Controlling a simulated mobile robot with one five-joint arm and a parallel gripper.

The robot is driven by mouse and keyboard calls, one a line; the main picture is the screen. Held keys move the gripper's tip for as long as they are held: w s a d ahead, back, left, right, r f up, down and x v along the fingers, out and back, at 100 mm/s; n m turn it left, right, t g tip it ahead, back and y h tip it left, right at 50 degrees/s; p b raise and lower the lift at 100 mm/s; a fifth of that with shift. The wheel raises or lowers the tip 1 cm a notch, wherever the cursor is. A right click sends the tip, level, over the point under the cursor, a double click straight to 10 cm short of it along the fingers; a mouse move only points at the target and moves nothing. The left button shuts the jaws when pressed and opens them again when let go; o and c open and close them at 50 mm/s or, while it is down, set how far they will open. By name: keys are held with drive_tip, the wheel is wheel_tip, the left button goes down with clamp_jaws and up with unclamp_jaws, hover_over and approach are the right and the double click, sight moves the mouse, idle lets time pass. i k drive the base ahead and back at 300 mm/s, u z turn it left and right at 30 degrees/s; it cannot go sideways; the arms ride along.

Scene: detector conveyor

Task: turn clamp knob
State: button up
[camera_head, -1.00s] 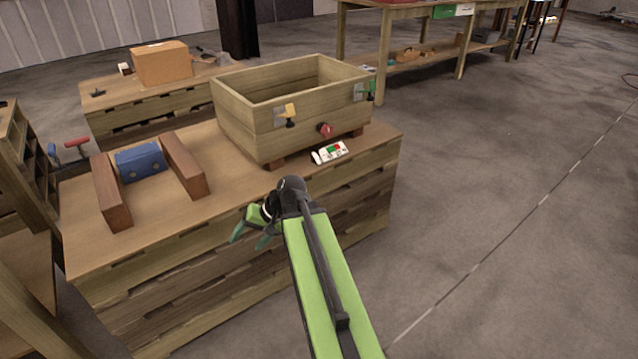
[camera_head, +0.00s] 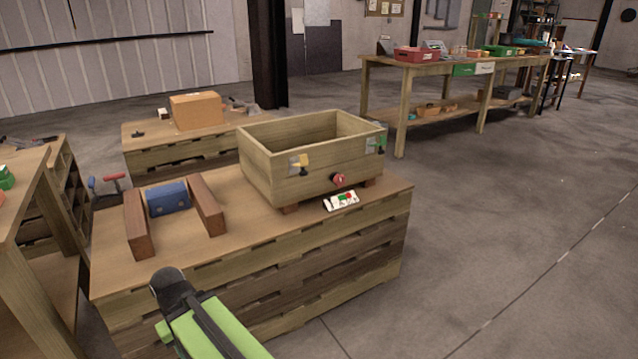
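A red knob (camera_head: 338,180) is on the front face of an open wooden crate (camera_head: 262,172), low and right of its middle. I cannot tell for sure that it is the clamp knob. A yellow-and-black fitting on a metal plate (camera_head: 299,163) is on the same face, to the left. Another fitting with green (camera_head: 375,144) is at the crate's right corner. My green and black arm shows at the bottom left, in front of the bench and apart from the crate. My gripper's fingers do not show.
The crate stands on a slatted wooden bench (camera_head: 385,196). In front of it lies a white panel with red and green marks (camera_head: 342,201). At left, a blue block (camera_head: 167,199) sits between two brown blocks (camera_head: 206,204). The floor at right is clear.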

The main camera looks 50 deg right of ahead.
sight(339, 181)
drive_tip(key=u, duration=0.1)
drive_tip(key=k, duration=1)
drive_tip(key=z, duration=0.55)
drive_tip(key=i, duration=1)
